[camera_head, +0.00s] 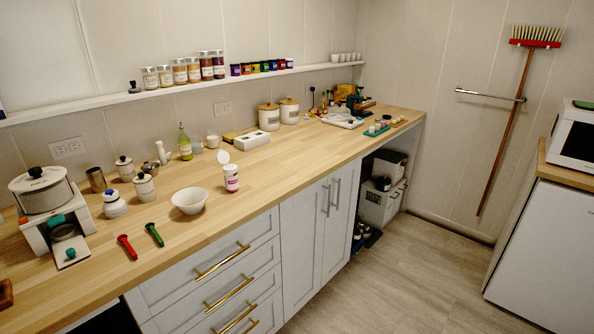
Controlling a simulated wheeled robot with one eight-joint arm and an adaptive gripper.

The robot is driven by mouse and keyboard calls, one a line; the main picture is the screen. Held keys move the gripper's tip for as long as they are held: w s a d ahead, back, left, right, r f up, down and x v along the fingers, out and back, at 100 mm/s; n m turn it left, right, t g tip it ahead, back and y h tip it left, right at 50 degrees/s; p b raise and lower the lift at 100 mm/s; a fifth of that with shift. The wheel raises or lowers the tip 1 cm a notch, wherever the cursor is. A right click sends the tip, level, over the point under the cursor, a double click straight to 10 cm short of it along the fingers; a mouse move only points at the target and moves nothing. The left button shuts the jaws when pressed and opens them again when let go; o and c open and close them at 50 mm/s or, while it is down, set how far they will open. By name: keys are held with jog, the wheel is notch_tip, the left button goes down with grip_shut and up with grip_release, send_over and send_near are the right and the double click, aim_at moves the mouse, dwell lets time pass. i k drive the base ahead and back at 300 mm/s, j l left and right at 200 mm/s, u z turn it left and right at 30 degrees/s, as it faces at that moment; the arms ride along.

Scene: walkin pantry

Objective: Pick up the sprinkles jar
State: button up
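A small white jar with a pink-red label (231,179) stands upright on the wooden counter, just right of a white bowl. Its round white lid is flipped up at the back left. It looks most like the sprinkles jar, but the label is too small to read. My gripper is not in view, so its distance from the jar does not show.
The white bowl (190,200) stands close left of the jar. A green tool (154,234) and a red tool (127,246) lie near the front edge. Lidded pots (145,187) stand further left. The counter (290,165) right of the jar is clear.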

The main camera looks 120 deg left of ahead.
aim_at(230, 173)
jog(key=u, duration=4.4)
jog(key=i+l, duration=0.1)
jog(key=l, duration=0.25)
jog(key=i+l, duration=0.15)
jog(key=l, duration=0.2)
jog(key=i+l+u, duration=0.1)
jog(key=l, duration=0.25)
jog(key=i+l, duration=0.1)
jog(key=l, duration=0.25)
jog(key=i+l, duration=0.1)
jog(key=l, duration=0.25)
jog(key=i+u, duration=0.05)
